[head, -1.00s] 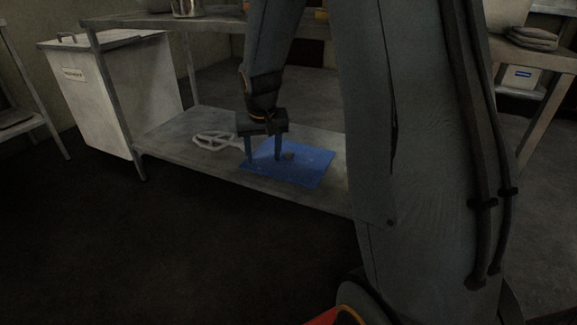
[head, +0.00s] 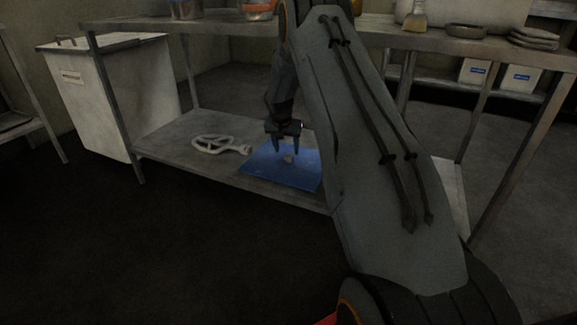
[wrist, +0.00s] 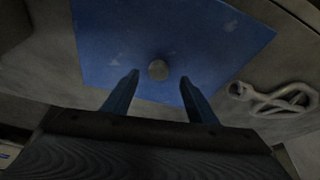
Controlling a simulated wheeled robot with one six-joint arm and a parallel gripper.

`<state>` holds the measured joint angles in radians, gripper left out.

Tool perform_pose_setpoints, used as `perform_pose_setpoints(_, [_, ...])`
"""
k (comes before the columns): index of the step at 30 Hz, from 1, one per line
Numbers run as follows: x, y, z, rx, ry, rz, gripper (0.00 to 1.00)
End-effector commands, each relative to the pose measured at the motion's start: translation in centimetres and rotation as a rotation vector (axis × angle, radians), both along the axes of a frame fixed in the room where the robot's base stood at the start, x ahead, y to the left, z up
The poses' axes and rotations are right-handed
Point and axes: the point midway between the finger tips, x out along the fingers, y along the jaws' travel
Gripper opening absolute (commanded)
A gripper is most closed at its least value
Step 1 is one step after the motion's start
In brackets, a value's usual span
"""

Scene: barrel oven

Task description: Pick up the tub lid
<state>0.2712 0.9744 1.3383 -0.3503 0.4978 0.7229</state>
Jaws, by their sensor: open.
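The tub lid (head: 283,170) is a flat blue square with a small grey round knob (head: 289,158) in its middle. It lies on the lower shelf of the metal table. In the wrist view the lid (wrist: 105,60) fills the upper middle, and the knob (wrist: 158,69) shows between and just beyond my fingertips. My gripper (head: 289,150) is open and empty, pointing down over the lid. In the wrist view its two fingers (wrist: 158,77) stand apart on either side of the knob's line. I cannot tell the exact height of the fingertips above the lid.
A pale looped object (head: 212,145) lies on the shelf left of the lid. A white lidded bin (head: 105,100) stands left of the table. The tabletop (head: 225,22) overhead carries pots, and a table leg (head: 118,100) stands at the shelf's left. The front floor is clear.

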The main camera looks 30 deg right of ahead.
Motion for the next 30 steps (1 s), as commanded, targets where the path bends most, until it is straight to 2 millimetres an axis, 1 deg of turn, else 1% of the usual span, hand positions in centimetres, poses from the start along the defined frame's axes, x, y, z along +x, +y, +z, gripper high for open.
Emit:
perform_pose_setpoints(5, [0.3, -0.3, -1.0, -0.001, -0.001, 0.000, 0.53])
perform_pose_setpoints(12, [0.9, -1.1, -3.9, 0.000, -0.001, -0.001, 0.53])
perform_pose_setpoints(15, [1.1, -1.3, -4.8, 0.000, 0.000, 0.000, 0.53])
perform_pose_setpoints(22, [1.2, -1.3, -4.8, 0.000, -0.001, 0.000, 0.53])
perform_pose_setpoints(23, [1.2, -1.3, -4.8, 0.000, -0.001, 0.001, 0.51])
perform_pose_setpoints(30, [1.2, -1.3, -4.7, 0.000, -0.001, 0.001, 0.10])
